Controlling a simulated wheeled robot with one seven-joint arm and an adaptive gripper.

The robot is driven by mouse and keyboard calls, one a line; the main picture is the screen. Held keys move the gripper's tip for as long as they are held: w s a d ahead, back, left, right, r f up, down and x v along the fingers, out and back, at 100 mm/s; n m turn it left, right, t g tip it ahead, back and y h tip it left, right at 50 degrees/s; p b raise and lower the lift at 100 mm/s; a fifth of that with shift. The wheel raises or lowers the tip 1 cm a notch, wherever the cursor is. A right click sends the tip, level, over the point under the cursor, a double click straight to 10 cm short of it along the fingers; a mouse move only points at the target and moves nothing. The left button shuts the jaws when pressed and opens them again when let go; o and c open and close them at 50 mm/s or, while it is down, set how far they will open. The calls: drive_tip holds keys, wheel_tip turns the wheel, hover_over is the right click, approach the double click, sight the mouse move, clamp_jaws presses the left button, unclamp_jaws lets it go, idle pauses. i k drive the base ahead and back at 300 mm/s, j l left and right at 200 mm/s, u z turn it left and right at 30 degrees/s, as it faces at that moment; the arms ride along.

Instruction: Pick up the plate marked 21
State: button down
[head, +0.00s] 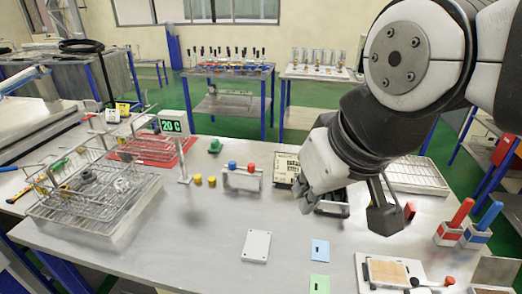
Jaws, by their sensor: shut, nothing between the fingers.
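No number 21 is legible in the head view, so I cannot tell which piece is the marked plate. A light grey flat plate (256,246) with small holes lies on the metal table at the front middle. A small blue plate (320,250) lies to its right. A green plate (319,282) lies nearer, at the bottom edge. My gripper (306,206) is shut and empty above the table, behind and to the right of the grey plate and apart from it. My arm hides part of the table's right side.
A wire basket (100,222) stands at left, beside a post with a green "20 C" display (174,126). A bracket with red and blue buttons (241,180) stands behind. Red and blue handles (461,213) stand at right. Table left of the grey plate is clear.

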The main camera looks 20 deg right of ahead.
sight(383, 272)
drive_tip(key=j+z, duration=0.4)
drive_tip(key=k+j+z, duration=0.15)
drive_tip(key=j+z, duration=0.25)
drive_tip(key=k+j+z, duration=0.1)
drive_tip(key=j+z, duration=0.3)
